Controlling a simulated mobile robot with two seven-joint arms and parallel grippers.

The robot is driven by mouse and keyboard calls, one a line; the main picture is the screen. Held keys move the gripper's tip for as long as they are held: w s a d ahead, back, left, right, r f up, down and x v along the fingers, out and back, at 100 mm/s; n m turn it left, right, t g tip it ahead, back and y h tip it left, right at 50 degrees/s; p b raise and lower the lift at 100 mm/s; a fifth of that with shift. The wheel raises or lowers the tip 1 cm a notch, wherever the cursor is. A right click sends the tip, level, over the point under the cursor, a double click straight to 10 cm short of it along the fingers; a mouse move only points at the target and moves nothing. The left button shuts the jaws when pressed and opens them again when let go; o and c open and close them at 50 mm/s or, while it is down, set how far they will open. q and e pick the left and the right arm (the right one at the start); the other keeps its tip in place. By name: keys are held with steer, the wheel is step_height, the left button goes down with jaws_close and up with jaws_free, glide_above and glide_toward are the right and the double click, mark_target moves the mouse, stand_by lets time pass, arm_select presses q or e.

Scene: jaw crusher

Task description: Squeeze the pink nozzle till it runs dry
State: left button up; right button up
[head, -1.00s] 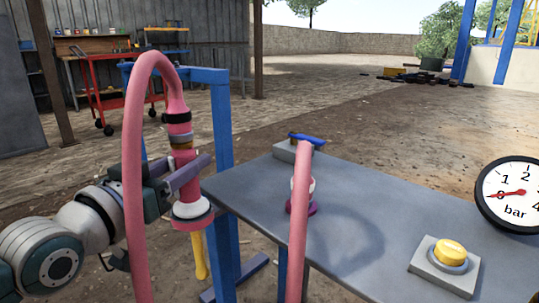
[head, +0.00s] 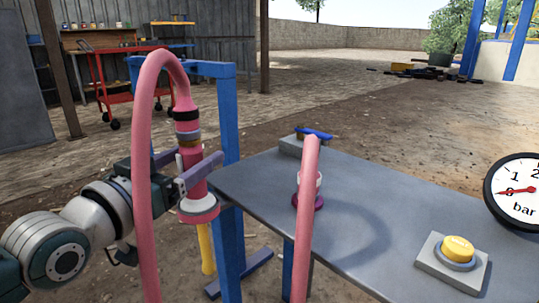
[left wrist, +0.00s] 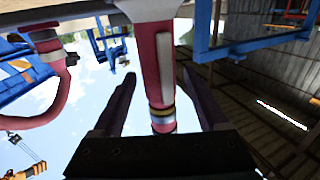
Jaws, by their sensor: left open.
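The pink nozzle (head: 187,158) hangs on a pink hose (head: 146,120) in front of a blue frame. It has a black collar, a brassy band and a flared lower end, and is close to upright. My left gripper (head: 197,154) is open, with its dark fingers on either side of the nozzle and one crossing in front of it. In the left wrist view, the nozzle (left wrist: 148,55) passes between the spread fingers (left wrist: 160,103), with visible gaps beside it. A pale lever-like strip runs along the nozzle there. My right gripper is not in view.
A grey table (head: 365,200) carries a yellow push button (head: 457,248) and a small purple-based item (head: 308,200), partly behind another pink hose (head: 304,230). A bar gauge (head: 514,189) reads near zero. The blue frame (head: 228,120) stands close beside my left gripper.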

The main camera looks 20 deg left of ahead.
arm_select(q)
steer(key=s+p, duration=0.3)
steer(key=s, duration=0.6)
steer(key=shift+s, duration=0.35)
steer(key=shift+r, duration=0.1)
steer(key=s+d+r+m+g+h+p, duration=0.15)
steer(key=d+r+g+p, duration=0.25)
steer(key=r+p, duration=0.55)
steer(key=s+d+r+g+p, duration=0.35)
steer(key=r+p, duration=0.35)
steer(key=p, duration=0.6)
steer(key=s+d+r+g+p, duration=0.1)
steer(key=s+r+g+p, duration=0.1)
steer(key=s+r+p, duration=0.35)
steer(key=s+d+r+g+y+p, duration=0.1)
steer(key=s+r+g+p, duration=0.2)
steer(key=r+p, duration=0.6)
steer(key=s+d+r+g+p, duration=0.1)
steer(key=s+r+g+p, duration=0.1)
steer(key=s+r+p, duration=0.35)
step_height(320, 180, up, 36)
steer(key=w+p, duration=0.1)
steer(key=p, duration=3.6)
steer(key=shift+w+a, duration=0.25)
steer(key=shift+w, duration=0.15)
steer(key=shift+m, duration=0.25)
